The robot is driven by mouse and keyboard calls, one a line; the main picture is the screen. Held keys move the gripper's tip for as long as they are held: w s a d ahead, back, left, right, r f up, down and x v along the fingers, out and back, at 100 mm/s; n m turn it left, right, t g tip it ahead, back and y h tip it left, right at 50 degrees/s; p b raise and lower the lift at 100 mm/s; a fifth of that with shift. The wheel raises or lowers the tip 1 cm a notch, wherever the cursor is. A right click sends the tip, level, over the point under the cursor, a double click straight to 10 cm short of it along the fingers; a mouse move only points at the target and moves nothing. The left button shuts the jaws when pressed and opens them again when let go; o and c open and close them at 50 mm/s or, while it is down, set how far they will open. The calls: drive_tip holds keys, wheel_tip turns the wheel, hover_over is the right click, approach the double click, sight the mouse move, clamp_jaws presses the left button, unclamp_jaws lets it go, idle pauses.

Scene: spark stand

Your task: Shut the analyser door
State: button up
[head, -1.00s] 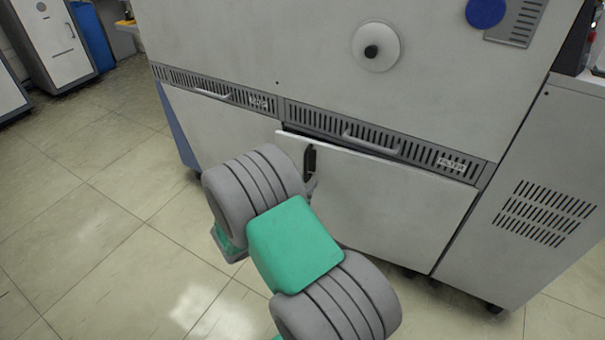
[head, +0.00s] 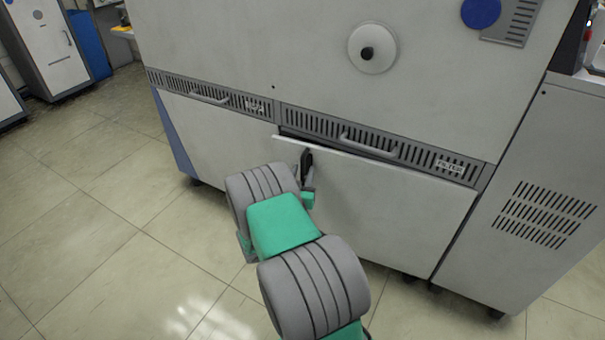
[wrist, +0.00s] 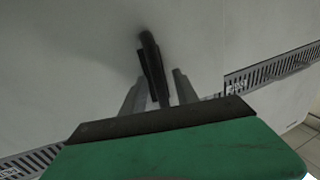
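The analyser door (head: 390,215) is the pale lower right panel of the large machine. It stands slightly ajar: its upper left corner sticks out and a dark gap shows along its top edge. Its black handle (head: 306,160) is near the left edge and also shows in the wrist view (wrist: 151,62). My gripper (wrist: 156,85) is at the handle, with its two grey fingers apart, one on each side of the handle. I cannot tell whether either finger touches it. In the head view my wrist hides the lower left part of the door.
A closed pale panel (head: 215,135) lies left of the door. A vented grey side cabinet (head: 530,190) stands to the right. Slatted strips with bar handles (head: 368,146) run above the panels. Tiled floor (head: 90,220) is clear on the left.

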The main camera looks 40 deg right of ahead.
clamp_jaws()
idle(1.3)
